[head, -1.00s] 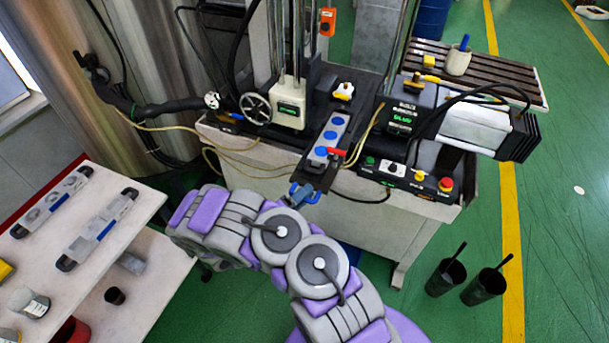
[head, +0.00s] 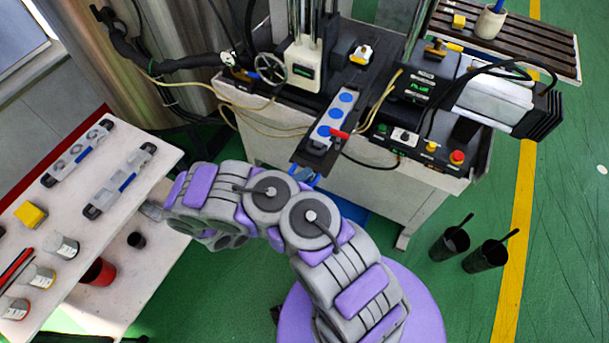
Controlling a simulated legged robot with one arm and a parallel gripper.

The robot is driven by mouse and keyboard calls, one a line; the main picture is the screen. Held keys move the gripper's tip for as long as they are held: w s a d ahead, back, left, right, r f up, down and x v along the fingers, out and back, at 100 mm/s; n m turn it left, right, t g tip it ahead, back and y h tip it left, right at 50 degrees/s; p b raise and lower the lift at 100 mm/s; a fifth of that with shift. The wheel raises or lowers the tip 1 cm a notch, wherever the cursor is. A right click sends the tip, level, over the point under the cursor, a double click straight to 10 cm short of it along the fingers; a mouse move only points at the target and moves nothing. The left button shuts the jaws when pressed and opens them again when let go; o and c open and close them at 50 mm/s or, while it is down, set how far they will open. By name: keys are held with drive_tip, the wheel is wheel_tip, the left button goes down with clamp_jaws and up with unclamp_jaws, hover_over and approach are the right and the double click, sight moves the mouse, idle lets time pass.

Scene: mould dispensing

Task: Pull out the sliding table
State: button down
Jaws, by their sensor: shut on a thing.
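The sliding table (head: 309,158) is a dark narrow plate on the machine, jutting out over its front edge. A grey mould (head: 333,120) with blue round inserts lies on it, with a red-handled part (head: 339,134) near its front end. My gripper (head: 305,177) has blue fingers and is at the front end of the sliding table, shut on it. The exact contact is small and partly hidden by my arm.
A white shelf (head: 128,222) with moulds and cans stands at the left. A control panel (head: 420,145) is right of the sliding table. Two black cups (head: 449,244) (head: 484,256) stand on the green floor at the right.

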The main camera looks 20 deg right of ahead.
drive_tip(key=c, duration=1.3)
unclamp_jaws()
drive_tip(key=shift+r, duration=0.3)
drive_tip(key=shift+o, duration=1)
drive_tip(key=shift+s+a, duration=0.15)
drive_tip(key=shift+a, duration=0.2)
drive_tip(key=shift+s+a+f, duration=0.15)
drive_tip(key=shift+a+f, duration=0.15)
drive_tip(key=shift+a, duration=0.3)
drive_tip(key=p+v, duration=0.1)
drive_tip(key=v, duration=1.5)
drive_tip(key=shift+a, duration=0.25)
